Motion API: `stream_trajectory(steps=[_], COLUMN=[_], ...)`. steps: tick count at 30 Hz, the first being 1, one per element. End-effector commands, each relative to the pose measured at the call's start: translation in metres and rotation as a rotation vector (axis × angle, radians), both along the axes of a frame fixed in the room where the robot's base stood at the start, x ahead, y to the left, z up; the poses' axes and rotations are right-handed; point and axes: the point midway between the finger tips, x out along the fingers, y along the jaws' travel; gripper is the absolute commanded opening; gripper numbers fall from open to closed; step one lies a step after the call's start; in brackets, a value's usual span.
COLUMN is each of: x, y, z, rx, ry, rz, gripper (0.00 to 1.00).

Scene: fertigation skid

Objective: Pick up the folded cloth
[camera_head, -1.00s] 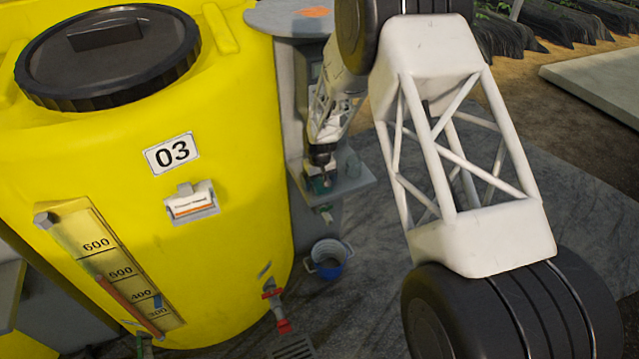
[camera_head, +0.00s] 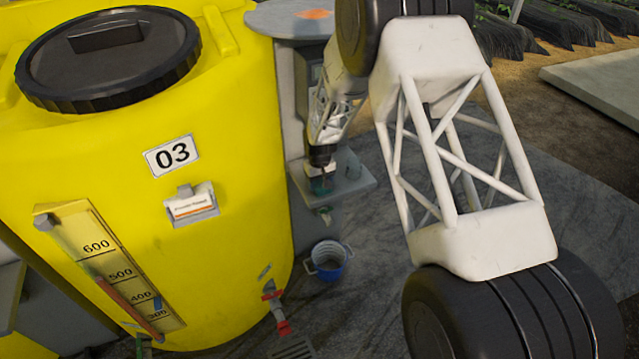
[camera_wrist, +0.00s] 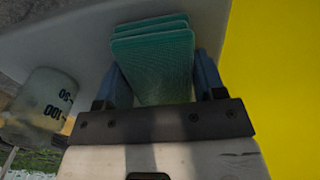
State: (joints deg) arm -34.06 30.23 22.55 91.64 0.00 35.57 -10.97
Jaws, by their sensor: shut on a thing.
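The folded cloth (camera_wrist: 153,60) is green and layered, and in the wrist view it sits between the two blue fingers of my gripper (camera_wrist: 160,82). My gripper is shut on it. Behind the cloth is a grey shelf surface; I cannot tell whether the cloth still touches it. In the head view my gripper (camera_head: 322,184) is small and at the grey shelf (camera_head: 350,180) beside the yellow tank. A little of the green cloth shows there, mostly hidden by the gripper.
A clear graduated beaker (camera_wrist: 42,108) stands left of my gripper in the wrist view. The yellow tank (camera_head: 230,130) is close on the other side.

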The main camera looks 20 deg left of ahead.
Motion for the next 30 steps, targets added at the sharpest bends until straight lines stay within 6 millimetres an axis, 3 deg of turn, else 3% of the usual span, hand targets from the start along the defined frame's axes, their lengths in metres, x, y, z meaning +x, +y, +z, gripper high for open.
stream_trajectory(steps=[12,30], x=[-0.002,-0.082], y=[-0.001,-0.054], z=[0.036,0.042], rx=[0.001,-0.001], ry=[-0.001,0.001], rz=[0.0,0.0], gripper=[0.4,0.4])
